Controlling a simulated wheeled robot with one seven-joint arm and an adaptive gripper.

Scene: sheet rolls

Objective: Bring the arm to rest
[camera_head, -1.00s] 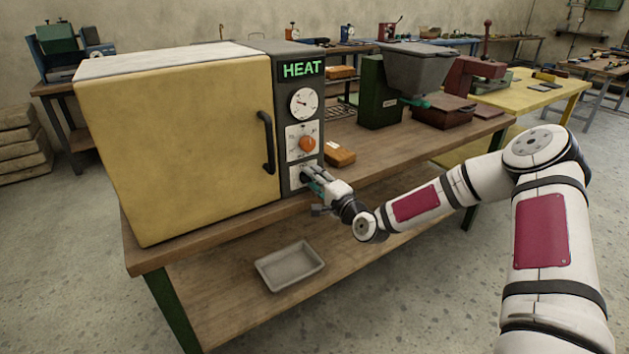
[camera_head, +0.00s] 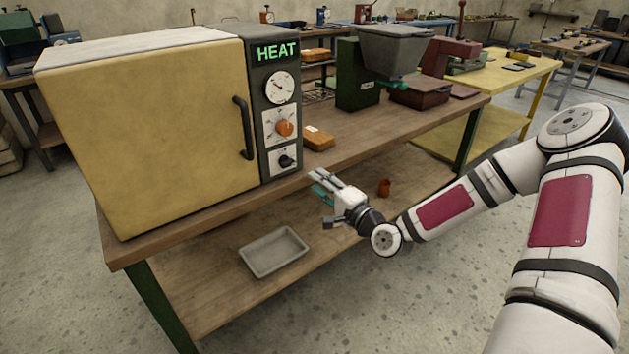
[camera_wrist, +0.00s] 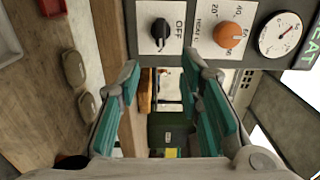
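My gripper (camera_head: 322,182) hangs in front of the workbench's front edge, below and to the right of the oven's control panel (camera_head: 275,112). In the wrist view its two teal-padded fingers (camera_wrist: 158,95) stand apart with nothing between them. The yellow-doored oven (camera_head: 150,125) stands at the left of the bench with its door shut and a green HEAT sign lit. Its black knob (camera_head: 286,161) is clear of my fingers. In the wrist view the black knob (camera_wrist: 160,30) lies beside the label OFF, with the orange dial (camera_wrist: 228,35) next to it.
The wooden bench (camera_head: 390,125) carries an orange-brown block (camera_head: 318,140) and a green machine with a grey hopper (camera_head: 390,50). A grey tray (camera_head: 273,252) and a small brown cup (camera_head: 384,187) are on the lower shelf. Floor is free in front.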

